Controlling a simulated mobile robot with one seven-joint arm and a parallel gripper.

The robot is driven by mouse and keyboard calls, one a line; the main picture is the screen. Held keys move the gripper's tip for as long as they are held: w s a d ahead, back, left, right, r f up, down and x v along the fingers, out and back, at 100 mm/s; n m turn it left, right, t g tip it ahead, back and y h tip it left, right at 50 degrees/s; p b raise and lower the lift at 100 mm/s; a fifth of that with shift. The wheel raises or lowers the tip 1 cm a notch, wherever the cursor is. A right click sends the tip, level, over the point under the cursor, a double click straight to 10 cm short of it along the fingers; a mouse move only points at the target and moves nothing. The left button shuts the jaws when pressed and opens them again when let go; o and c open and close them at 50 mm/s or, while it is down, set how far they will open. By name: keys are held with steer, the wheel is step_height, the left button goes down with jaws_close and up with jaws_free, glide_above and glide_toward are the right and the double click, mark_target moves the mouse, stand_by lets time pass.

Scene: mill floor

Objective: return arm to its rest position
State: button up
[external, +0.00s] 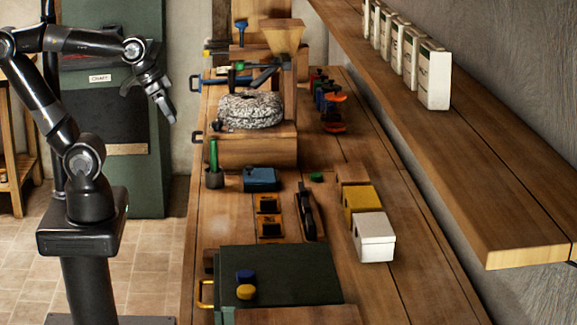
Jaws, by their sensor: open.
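My gripper (172,119) is at the end of my black arm in the external view, at upper left. It hangs in the air with its fingers pointing down, left of the wooden workbench (196,230). Its jaws are open and I see nothing between them. The arm rises from my column, reaches up and then bends over to the right. The gripper touches nothing that I can see.
The bench carries a stone mill (250,110), a blue box (261,179), a yellow box (361,204), a white box (374,237) and a green case (300,275). A green cabinet (148,185) stands behind the arm. A shelf (470,180) runs along the right wall.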

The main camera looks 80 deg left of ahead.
steer(key=shift+s+d+f+m, duration=0.1)
steer(key=shift+s+f+m, duration=0.05)
steer(key=shift+s, duration=0.4)
steer(key=shift+s+d+f+m, duration=0.1)
steer(key=shift+s+m, duration=0.05)
steer(key=shift+s, duration=0.4)
